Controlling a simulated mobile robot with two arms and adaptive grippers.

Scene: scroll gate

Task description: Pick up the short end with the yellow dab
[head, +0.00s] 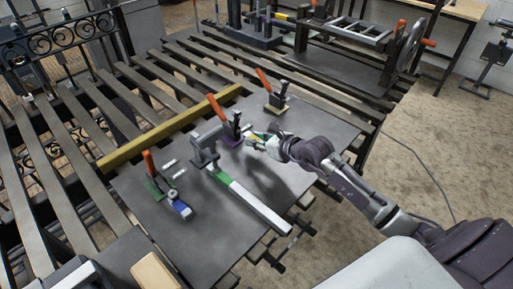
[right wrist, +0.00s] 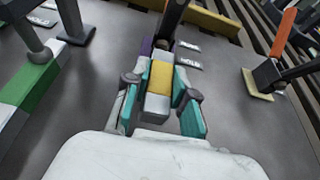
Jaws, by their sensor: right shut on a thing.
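My right gripper (head: 258,138) is over the dark metal plate (head: 285,185), just right of the purple-based clamp. In the right wrist view my gripper (right wrist: 163,112) has its teal fingers on both sides of a short pale metal end with a yellow dab (right wrist: 161,78). It is shut on this piece. The piece points away from me toward the purple-based clamp (head: 232,137) with an orange handle. I cannot tell whether it touches the plate or the clamp. My left gripper is not in view.
A long bar with a green dab (head: 222,178) lies left of my right gripper. A green-based clamp (head: 154,186) and a blue-dabbed piece (head: 181,208) stand farther left. A yellow-based clamp (head: 275,105) stands behind. A yellow bar (head: 165,137) edges the plate. The plate's right side is clear.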

